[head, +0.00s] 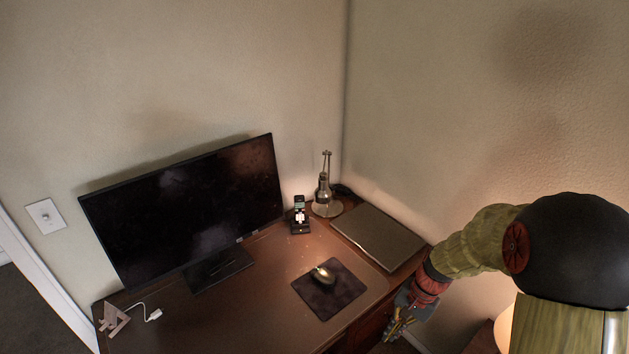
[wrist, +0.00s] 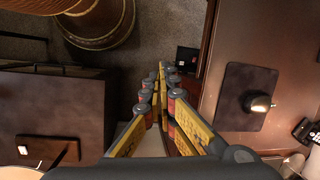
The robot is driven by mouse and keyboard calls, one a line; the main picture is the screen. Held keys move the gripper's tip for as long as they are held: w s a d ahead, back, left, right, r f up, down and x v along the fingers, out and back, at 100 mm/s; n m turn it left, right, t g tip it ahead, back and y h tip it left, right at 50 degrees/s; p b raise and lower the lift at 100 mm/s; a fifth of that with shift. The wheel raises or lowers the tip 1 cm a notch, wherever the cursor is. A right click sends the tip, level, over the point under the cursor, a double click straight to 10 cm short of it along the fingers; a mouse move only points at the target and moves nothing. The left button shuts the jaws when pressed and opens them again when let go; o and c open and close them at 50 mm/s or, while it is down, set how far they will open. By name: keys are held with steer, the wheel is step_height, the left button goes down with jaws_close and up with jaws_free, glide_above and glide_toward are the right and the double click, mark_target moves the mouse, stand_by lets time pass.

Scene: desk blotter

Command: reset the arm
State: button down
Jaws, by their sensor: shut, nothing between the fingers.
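My gripper (head: 397,328) is at the lower right in the head view, beside the front right edge of the desk (head: 245,305). In the wrist view my gripper (wrist: 158,72) points down past the desk's side toward the floor. Its yellow fingers are shut with nothing between them. My arm reaches in from the right in the head view.
On the desk are a monitor (head: 190,210), a mouse (head: 322,275) on a dark pad (head: 345,292), a closed laptop (head: 378,237), a lamp (head: 323,195) and a phone dock (head: 299,220). A dark cabinet (wrist: 50,110) stands left in the wrist view. Carpet (wrist: 150,30) lies between.

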steer(key=s+a+r+n+t+h+b, duration=0.1)
steer(key=s+r+n+t, duration=0.2)
steer(key=s+r, duration=0.5)
steer(key=s+r+n+t+h+b, duration=0.1)
steer(key=s+r+n, duration=0.4)
steer(key=r, duration=1.2)
steer(key=shift+s+a+t+h, duration=0.35)
steer(key=shift+s+t+h, duration=0.25)
steer(key=shift+s+t, duration=0.95)
steer(key=shift+s+g, duration=0.3)
steer(key=shift+g, duration=0.05)
